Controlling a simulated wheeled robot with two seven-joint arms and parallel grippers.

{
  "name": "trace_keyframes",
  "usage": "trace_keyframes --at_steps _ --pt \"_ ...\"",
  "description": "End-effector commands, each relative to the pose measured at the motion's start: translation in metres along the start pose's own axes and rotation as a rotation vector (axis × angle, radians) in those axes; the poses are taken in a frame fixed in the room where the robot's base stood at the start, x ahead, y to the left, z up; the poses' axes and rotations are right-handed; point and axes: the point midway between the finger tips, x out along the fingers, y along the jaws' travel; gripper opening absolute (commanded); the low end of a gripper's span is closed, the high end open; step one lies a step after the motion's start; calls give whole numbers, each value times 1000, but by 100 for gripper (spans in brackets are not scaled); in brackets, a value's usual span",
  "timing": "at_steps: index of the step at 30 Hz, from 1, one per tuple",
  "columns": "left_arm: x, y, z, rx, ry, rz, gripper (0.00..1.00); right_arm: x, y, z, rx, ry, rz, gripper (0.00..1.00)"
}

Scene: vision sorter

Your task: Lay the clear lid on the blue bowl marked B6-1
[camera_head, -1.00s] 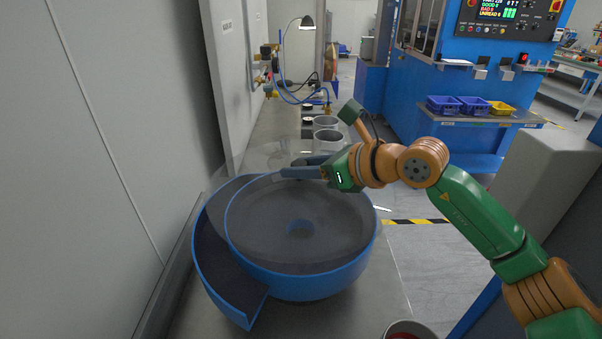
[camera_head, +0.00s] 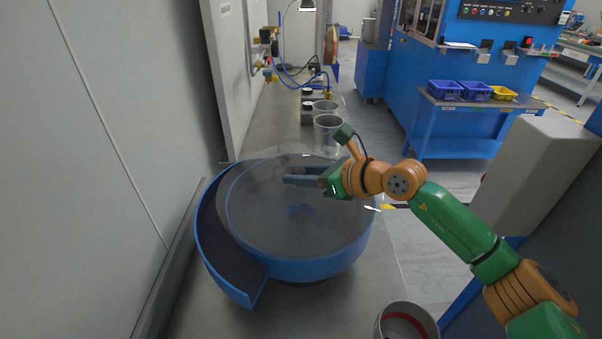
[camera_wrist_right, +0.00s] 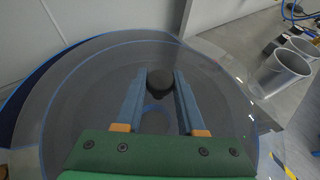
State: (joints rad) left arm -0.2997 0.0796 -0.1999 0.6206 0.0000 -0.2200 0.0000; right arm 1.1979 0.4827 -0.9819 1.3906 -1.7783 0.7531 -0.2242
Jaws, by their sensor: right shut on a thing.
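The blue bowl (camera_head: 310,270) is a large round feeder bowl with a dark grey inside and an outer chute at its left. No B6-1 mark is readable on it. The clear lid (camera_head: 280,160) is a faint see-through disc over the bowl, its far edge reaching past the bowl's back rim. It also shows in the right wrist view (camera_wrist_right: 225,105). My right gripper (camera_head: 290,181) is shut on the lid's dark knob (camera_wrist_right: 160,84), which sits between the fingertips. I cannot tell whether the lid touches the rim. My left gripper is not in view.
Clear cups (camera_head: 327,130) stand behind the bowl on the grey bench, and a cup with a red inside (camera_head: 405,322) stands at front right. A grey wall (camera_head: 90,150) is close on the left. Blue hoses and fittings (camera_head: 300,85) are at the back.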

Motion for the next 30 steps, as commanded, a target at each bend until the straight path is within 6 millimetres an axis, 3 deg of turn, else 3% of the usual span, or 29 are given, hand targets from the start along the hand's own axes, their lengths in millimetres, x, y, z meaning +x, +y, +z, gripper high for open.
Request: trace_keyframes --at_steps 3,4,6,7,15,19,20,30 --pt "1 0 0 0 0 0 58 0 0 0 -1 -3 0 0" --pt "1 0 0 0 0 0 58 0 0 -1 0 0 0 46" --pt "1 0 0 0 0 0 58 0 0 -1 0 0 0 65" --pt "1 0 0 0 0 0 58 0 0 -1 0 0 0 68" --pt "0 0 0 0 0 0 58 0 0 0 0 0 0 68" --pt "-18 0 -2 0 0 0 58 -7 0 16 0 0 0 68" --pt "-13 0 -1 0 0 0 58 -10 -1 14 0 -1 -1 68" --pt "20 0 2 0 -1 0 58 -99 -1 6 -4 0 -5 68"
